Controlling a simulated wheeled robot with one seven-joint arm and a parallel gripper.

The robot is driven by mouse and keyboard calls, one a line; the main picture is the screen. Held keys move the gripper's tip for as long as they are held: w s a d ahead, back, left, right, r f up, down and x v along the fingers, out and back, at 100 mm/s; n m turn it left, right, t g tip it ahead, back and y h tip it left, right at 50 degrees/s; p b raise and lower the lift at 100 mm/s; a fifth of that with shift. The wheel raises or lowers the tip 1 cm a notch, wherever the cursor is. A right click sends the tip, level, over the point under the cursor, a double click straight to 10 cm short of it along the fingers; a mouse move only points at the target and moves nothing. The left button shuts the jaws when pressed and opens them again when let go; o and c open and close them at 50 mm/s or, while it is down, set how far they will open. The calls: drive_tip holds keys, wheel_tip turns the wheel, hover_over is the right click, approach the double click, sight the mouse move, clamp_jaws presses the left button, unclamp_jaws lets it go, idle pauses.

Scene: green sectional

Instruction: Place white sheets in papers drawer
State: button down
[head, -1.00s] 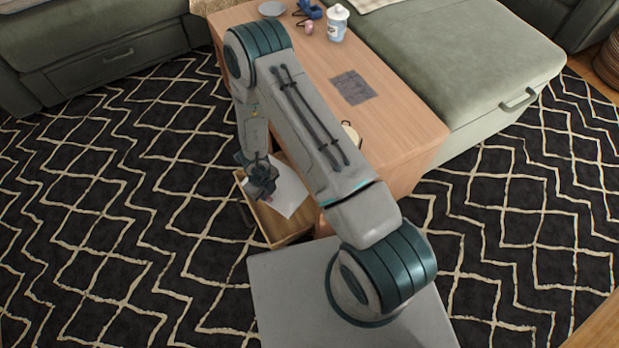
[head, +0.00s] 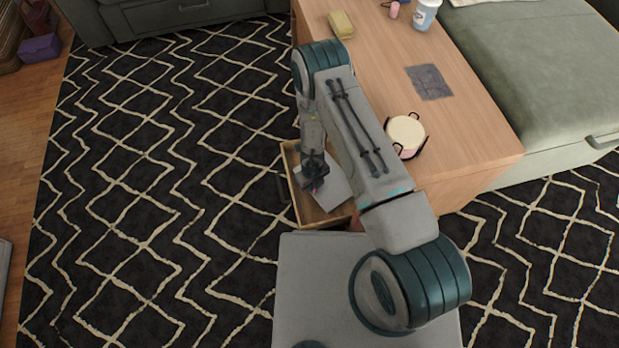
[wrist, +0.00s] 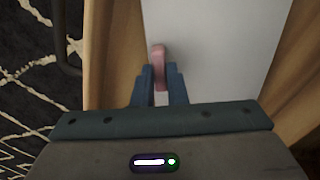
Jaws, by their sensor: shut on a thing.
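A white sheet (head: 337,188) lies in an open wooden drawer (head: 290,172) at the near left side of the wooden table. I cannot tell whether it is one sheet or several. In the wrist view the white sheet (wrist: 215,50) fills the middle, between the drawer's wooden walls (wrist: 112,50). My gripper (head: 317,186) is over the drawer. In the wrist view my gripper (wrist: 160,88) is shut on a small pink thing (wrist: 158,62), in front of the white sheet. Whether the pink thing touches the sheet is unclear.
The table (head: 470,130) carries a cream-lidded pot (head: 405,134), a grey square (head: 429,82), a yellow block (head: 341,24) and a white-and-blue cup (head: 425,14). A green sofa section (head: 540,70) stands right of it. The patterned rug (head: 150,180) left of the drawer is clear.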

drive_tip(key=shift+w+a, duration=0.15)
drive_tip(key=shift+w, duration=0.55)
drive_tip(key=shift+w+a+f+b, duration=0.15)
drive_tip(key=shift+w+f+b, duration=0.1)
drive_tip(key=shift+w+b, duration=0.25)
drive_tip(key=shift+w+a+f+b, duration=0.15)
drive_tip(key=shift+w+f+b, duration=0.05)
drive_tip(key=shift+w+b, duration=0.25)
drive_tip(key=shift+f, duration=0.1)
drive_tip(key=c, duration=1.9)
unclamp_jaws()
drive_tip(key=shift+f, duration=0.15)
drive_tip(key=o, duration=0.4)
drive_tip(key=shift+o, duration=0.2)
